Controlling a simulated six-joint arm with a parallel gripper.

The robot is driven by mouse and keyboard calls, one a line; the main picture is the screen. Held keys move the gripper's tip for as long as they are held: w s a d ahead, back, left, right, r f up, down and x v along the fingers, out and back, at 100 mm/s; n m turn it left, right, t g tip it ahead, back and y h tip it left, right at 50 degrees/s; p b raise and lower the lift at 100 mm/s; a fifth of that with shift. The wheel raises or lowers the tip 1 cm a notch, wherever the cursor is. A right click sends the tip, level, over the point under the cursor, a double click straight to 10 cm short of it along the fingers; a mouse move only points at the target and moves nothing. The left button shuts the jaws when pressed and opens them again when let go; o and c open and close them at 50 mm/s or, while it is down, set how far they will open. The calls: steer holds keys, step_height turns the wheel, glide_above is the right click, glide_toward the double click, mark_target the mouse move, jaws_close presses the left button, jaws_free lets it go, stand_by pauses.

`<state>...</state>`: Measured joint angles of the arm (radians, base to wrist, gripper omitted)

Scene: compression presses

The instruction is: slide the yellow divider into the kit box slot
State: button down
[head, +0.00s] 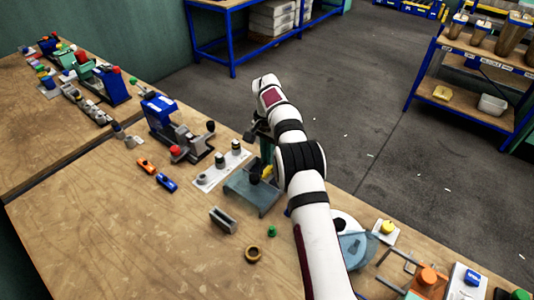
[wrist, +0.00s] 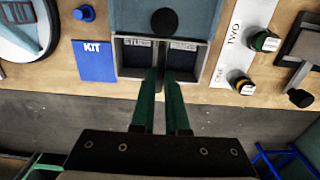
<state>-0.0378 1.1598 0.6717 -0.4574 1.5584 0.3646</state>
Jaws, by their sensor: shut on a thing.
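The kit box (head: 254,197) is a grey-blue tray with a dark round knob, at the table's far edge in the head view. In the wrist view the kit box (wrist: 119,73) shows two dark compartments with labels along their rims. My gripper (head: 266,163) points down at its far side. In the wrist view its green fingers (wrist: 161,75) reach over the middle between the compartments, a narrow gap between them. A small yellow piece, the divider (head: 268,171), shows at the fingertips. Most of it is hidden; how deep it sits in the slot I cannot tell.
A white card (head: 222,170) with small jars lies left of the box, and a blue press (head: 172,120) stands beyond it. A blue KIT card (wrist: 95,62) lies beside the box. A grey holder (head: 223,219) and a brass ring (head: 253,254) sit nearer on the table.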

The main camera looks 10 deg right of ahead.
steer(key=shift+f, duration=0.7)
steer(key=c, duration=0.8)
jaws_free()
steer(key=shift+c, duration=0.2)
step_height(320, 180, up, 8)
steer(key=shift+f, duration=0.25)
steer(key=shift+r, duration=0.1)
steer(key=s+r+n, duration=0.2)
steer(key=s+r, duration=1.1)
steer(key=s, duration=0.3)
steer(key=s+f+y, duration=0.1)
steer(key=s+f, duration=0.2)
steer(key=s, duration=1.1)
steer(key=s+a+f+n, duration=0.1)
steer(key=s+f, duration=0.2)
steer(key=s, duration=1)
steer(key=shift+s+y, duration=0.35)
steer(key=shift+y, duration=0.05)
